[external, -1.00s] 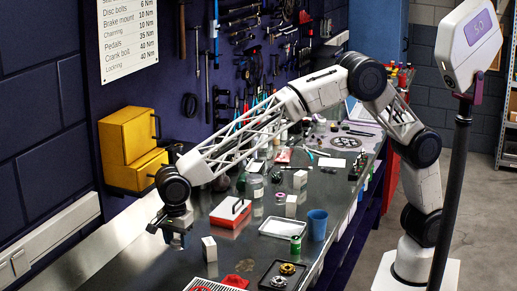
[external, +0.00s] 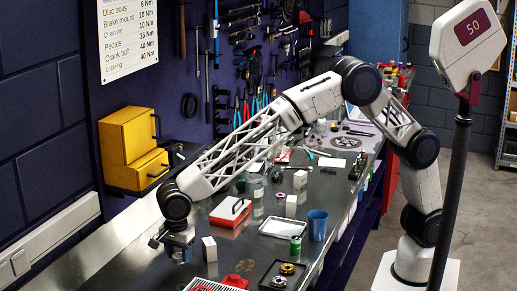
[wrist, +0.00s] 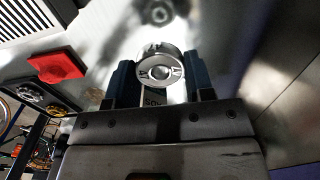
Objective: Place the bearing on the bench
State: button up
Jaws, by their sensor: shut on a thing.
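My gripper (external: 174,246) is low over the left front part of the dark metal bench (external: 130,272). In the wrist view my gripper (wrist: 160,82) is shut on a round silver bearing (wrist: 160,66), held between its two dark fingers. The bearing's ringed face points toward the wrist camera. The bench surface (wrist: 215,40) shows bright and blurred beyond it, with a dark round reflection or shadow near the top. The bearing cannot be made out in the external view. Whether it touches the bench cannot be told.
A white block (external: 209,249) stands just right of my gripper. A red case (external: 230,213), a white tray (external: 283,228), a blue cup (external: 317,226) and a black tray with round parts (external: 283,274) lie farther right. A yellow box (external: 132,150) is at the wall.

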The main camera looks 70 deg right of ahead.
aim_at(181, 274)
dwell(0.3)
jog(key=shift+f, duration=2.5)
jog(key=shift+f, duration=0.15)
jog(key=o, duration=1)
notch_tip(181, 274, up, 12)
jog(key=shift+d+r, duration=0.1)
jog(key=shift+r, duration=0.1)
